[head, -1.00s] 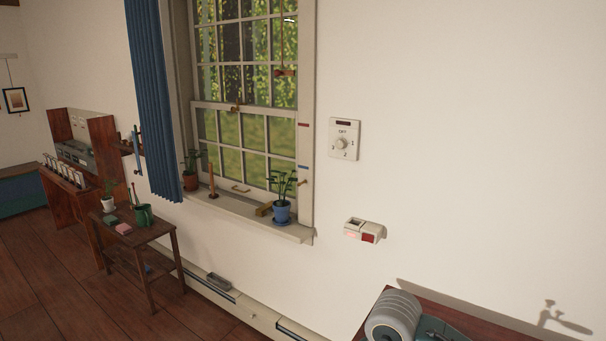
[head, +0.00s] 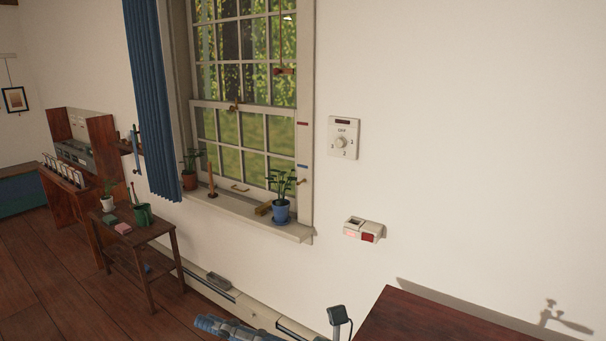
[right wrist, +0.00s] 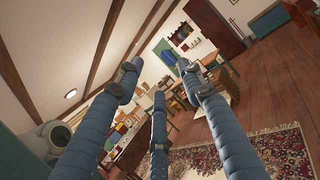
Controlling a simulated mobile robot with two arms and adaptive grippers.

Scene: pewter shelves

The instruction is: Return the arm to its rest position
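My right gripper (right wrist: 158,85) shows in the right wrist view with its blue ridged fingers spread apart. Nothing is held between them. In the head view a blue finger and a dark part of my right arm show at the bottom edge; the rest is below the picture. The gripper is well apart from the wall and the window sill. My left gripper is not in view.
A dial (head: 343,138) and a small box with a red part (head: 364,230) are on the wall. Potted plants stand on the window sill (head: 255,222). A dark red table top (head: 430,318) is at bottom right. A low wooden table (head: 150,232) stands left.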

